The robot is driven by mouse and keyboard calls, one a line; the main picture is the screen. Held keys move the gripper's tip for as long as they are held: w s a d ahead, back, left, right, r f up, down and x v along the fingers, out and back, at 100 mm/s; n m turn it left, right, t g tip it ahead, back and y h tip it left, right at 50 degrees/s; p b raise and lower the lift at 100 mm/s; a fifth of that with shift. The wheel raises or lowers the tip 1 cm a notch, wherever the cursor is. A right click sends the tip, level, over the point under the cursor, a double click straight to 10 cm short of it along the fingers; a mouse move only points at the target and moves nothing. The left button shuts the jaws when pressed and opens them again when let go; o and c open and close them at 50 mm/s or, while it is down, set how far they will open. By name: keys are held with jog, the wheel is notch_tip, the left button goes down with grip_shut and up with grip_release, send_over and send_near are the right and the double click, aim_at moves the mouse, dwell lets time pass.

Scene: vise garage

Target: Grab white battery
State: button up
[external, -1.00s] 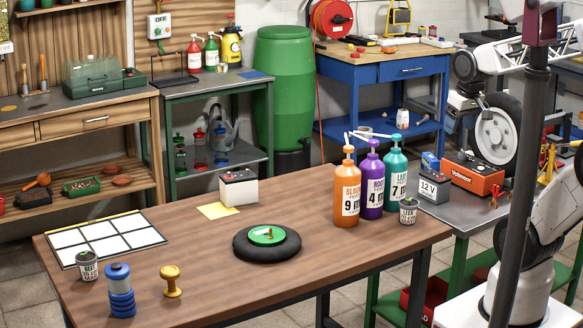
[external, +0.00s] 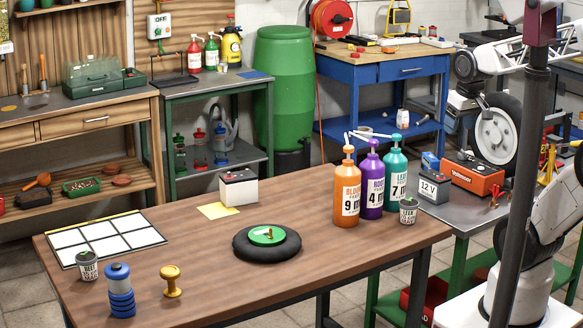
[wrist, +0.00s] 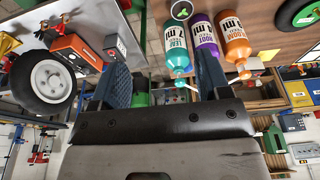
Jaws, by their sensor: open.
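The white battery (external: 238,189) is a white box with a dark top. In the external view my arm is at the right edge and the fingers cannot be made out.
Orange (external: 347,190), purple (external: 371,185) and teal (external: 396,172) pump bottles stand at the table's right end. A black disc with a green top (external: 267,243) lies mid-table. A grey 12 V battery (external: 433,188) sits on the side bench. A dark pole (external: 523,150) stands before my arm.

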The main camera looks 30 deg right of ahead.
jog(key=shift+o, duration=0.2)
jog(key=o, duration=0.5)
jog(key=shift+r, duration=0.1)
